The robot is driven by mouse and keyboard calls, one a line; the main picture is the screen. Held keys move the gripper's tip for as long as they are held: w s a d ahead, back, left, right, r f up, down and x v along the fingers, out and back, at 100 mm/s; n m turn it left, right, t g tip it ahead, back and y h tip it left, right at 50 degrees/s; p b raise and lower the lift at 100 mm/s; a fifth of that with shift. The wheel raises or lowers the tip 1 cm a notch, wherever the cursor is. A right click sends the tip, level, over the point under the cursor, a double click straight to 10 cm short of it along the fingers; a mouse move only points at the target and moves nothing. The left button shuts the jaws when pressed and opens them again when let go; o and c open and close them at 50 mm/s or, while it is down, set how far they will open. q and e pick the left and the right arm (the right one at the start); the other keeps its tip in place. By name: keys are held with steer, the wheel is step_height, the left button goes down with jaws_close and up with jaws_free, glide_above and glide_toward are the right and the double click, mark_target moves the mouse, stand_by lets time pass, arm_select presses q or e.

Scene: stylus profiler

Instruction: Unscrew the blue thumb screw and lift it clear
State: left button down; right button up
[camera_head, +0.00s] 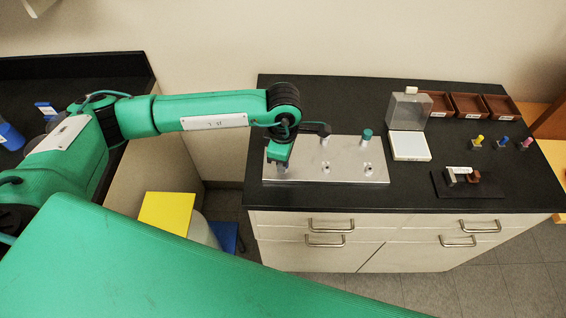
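My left arm comes in from the left over the counter, and my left gripper (281,168) points down at the left end of the silver metal plate (345,173). The gripper covers whatever is beneath it, and its fingers are too small and hidden to tell open from shut. I see no blue thumb screw on the plate. A teal-topped post (367,136) stands upright at the plate's back right. A small blue-topped piece (526,143) stands on the counter at the right, apart from the gripper; I cannot tell whether it is a thumb screw. My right gripper is not in view.
A clear-covered box (409,110) with a white pad (410,146) stands right of the plate. Brown trays (469,105), yellow (478,141) and pink (503,143) topped pieces and a dark mat (470,190) lie further right. A gap separates this counter from the left one.

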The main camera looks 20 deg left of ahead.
arm_select(q)
steer(key=n, duration=1.4)
steer(key=shift+n, duration=0.4)
steer(key=n, duration=0.6)
steer(key=shift+s+f, duration=0.1)
steer(key=n, duration=0.6)
steer(key=shift+n, duration=0.4)
steer(key=c, duration=1.4)
jaws_free()
